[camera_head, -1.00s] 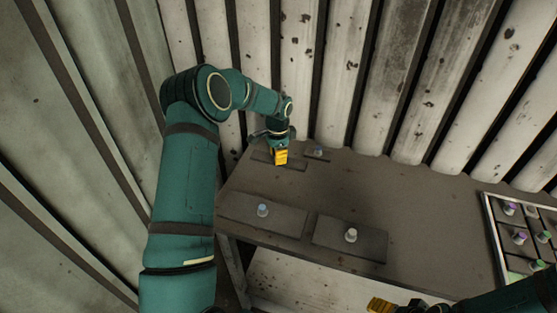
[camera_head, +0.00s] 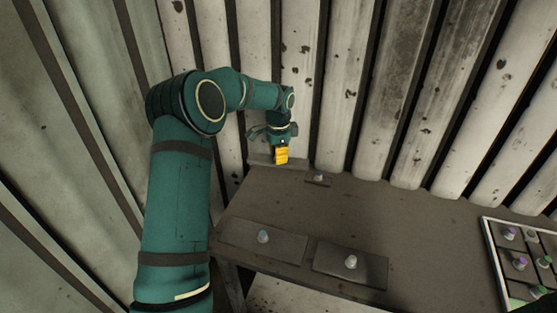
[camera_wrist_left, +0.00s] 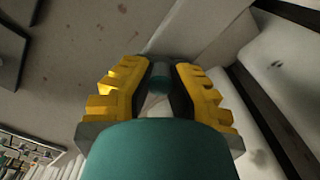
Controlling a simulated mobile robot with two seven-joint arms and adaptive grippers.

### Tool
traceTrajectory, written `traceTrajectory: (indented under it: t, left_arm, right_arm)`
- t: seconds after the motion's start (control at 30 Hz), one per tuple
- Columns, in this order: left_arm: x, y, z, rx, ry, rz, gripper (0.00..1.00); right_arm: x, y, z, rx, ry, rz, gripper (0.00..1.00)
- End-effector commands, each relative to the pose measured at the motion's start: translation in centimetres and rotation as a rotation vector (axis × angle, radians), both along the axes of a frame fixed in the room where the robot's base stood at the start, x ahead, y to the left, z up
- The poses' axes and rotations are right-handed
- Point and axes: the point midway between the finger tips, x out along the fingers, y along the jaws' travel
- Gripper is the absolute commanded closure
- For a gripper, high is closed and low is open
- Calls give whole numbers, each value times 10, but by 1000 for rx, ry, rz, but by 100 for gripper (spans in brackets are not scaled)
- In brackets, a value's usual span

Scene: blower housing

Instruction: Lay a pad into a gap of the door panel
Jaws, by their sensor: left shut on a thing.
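My left gripper (camera_head: 281,156) is shut on the knob of a flat grey pad (camera_head: 259,161), held near the table's back left corner. In the left wrist view the knob (camera_wrist_left: 159,76) sits between the yellow fingers. The pad looks raised off the table; its far side is hidden by the gripper. The framed panel (camera_head: 493,262) at the right edge, apparently the door panel, holds several dark pads with purple, green and grey knobs. Its right part is cut off, and I cannot make out its gap. My right gripper is not in view.
On the brown table (camera_head: 420,225) lie a pad with a bluish knob (camera_head: 235,236), a pad with a pale knob (camera_head: 372,270) and a small pad (camera_head: 317,183) at the back. Corrugated walls (camera_head: 340,90) stand close behind and left. The table's middle right is clear.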

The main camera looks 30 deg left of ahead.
Motion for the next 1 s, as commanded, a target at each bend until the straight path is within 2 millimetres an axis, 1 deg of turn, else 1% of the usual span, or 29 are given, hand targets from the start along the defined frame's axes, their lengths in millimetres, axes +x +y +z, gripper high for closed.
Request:
traceTrajectory:
  t: [0.03, 0.5, 0.87, 0.97, 1.0]
  left_arm:
    - [0, 0, 7, 1, -1, 0, 100]
    - [0, 0, 38, 1, -1, 1, 100]
    - [-1, -2, 37, 1, 0, 4, 100]
    - [-5, -15, 33, 3, 1, 34, 100]
    - [-8, -23, 31, 6, 0, 57, 100]
  right_arm:
    - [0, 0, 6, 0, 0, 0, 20]
    - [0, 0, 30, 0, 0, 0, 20]
    - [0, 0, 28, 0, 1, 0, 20]
    - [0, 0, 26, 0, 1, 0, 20]
    - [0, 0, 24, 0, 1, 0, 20]
